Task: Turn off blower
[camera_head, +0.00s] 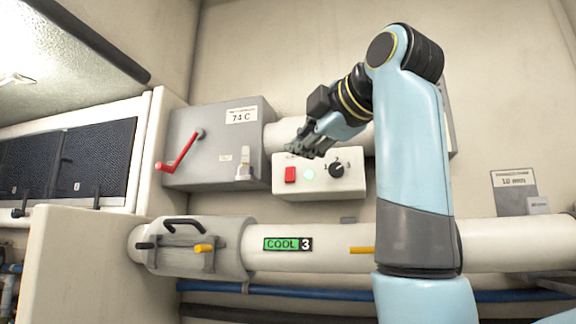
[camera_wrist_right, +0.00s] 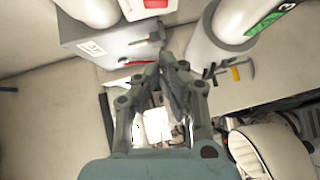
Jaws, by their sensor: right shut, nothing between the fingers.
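The white control panel (camera_head: 330,185) is on the wall in the head view. The red switch also shows at the top of the right wrist view (camera_wrist_right: 155,3). My right gripper (camera_head: 300,152) is shut and empty, just above the panel's left part in the head view; it fills the middle of the right wrist view (camera_wrist_right: 160,72). I cannot tell whether it touches anything. My left gripper is not in view.
A grey box (camera_head: 215,150) with a red lever (camera_head: 180,152) and a "74 C" label stands left of the panel. Below runs a white pipe (camera_head: 330,245) with a green "COOL 3" sign (camera_head: 287,244) and a clamp with a yellow handle (camera_head: 204,248).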

